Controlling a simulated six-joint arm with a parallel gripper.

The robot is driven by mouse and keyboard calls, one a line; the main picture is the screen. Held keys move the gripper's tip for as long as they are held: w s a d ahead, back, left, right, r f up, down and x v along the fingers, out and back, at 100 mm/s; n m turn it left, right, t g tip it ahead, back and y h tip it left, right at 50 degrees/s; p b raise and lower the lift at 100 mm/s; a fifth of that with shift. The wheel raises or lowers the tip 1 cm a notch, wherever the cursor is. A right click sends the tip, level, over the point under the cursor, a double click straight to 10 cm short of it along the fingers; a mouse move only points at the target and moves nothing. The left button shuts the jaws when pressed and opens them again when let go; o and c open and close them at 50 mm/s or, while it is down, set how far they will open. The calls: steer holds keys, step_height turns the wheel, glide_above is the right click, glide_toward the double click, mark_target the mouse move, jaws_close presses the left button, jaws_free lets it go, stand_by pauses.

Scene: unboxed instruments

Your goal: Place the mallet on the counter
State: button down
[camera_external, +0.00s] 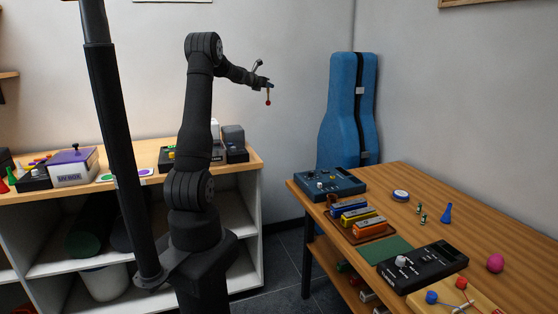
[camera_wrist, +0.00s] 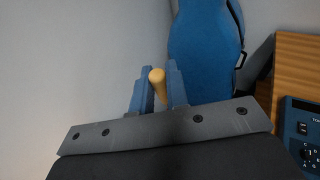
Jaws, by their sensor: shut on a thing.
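My gripper (camera_external: 266,86) is raised in the air at the upper middle of the external view, in front of the wall. It is shut on the mallet, whose small red head (camera_external: 268,101) hangs below the fingers. In the wrist view the fingers (camera_wrist: 159,90) close around a pale yellow rod, the mallet's handle (camera_wrist: 157,77). The mallet touches no surface. Two wooden-topped surfaces show: a table (camera_external: 465,215) at the right and a shelf unit (camera_external: 140,160) at the left. I cannot tell which one is the counter.
A blue instrument case (camera_external: 347,110) stands against the wall. The right table carries a blue device (camera_external: 330,184), colourful harmonicas (camera_external: 355,215), a black device (camera_external: 422,267), a blue pawn (camera_external: 446,213) and a pink ball (camera_external: 495,263). Its far middle has bare wood. The left shelf top is crowded.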

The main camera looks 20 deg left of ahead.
steer(key=s+a+n+y, duration=0.25)
steer(key=s+a, duration=0.45)
steer(key=a, duration=0.8)
steer(key=s+a+n+y, duration=0.2)
steer(key=s+a+y, duration=0.3)
steer(key=a, duration=0.9)
steer(key=s+a+n+y, duration=0.25)
steer(key=s+a, duration=0.55)
steer(key=a, duration=0.7)
step_height(320, 180, down, 21)
steer(key=shift+s+n+g, duration=0.25)
steer(key=shift+n+g, duration=0.05)
steer(key=shift+g, duration=0.1)
steer(key=shift+f, duration=0.2)
steer(key=c, duration=1.4)
jaws_free()
steer(key=v, duration=1.2)
steer(key=shift+a+r, duration=0.15)
steer(key=shift+r, duration=0.15)
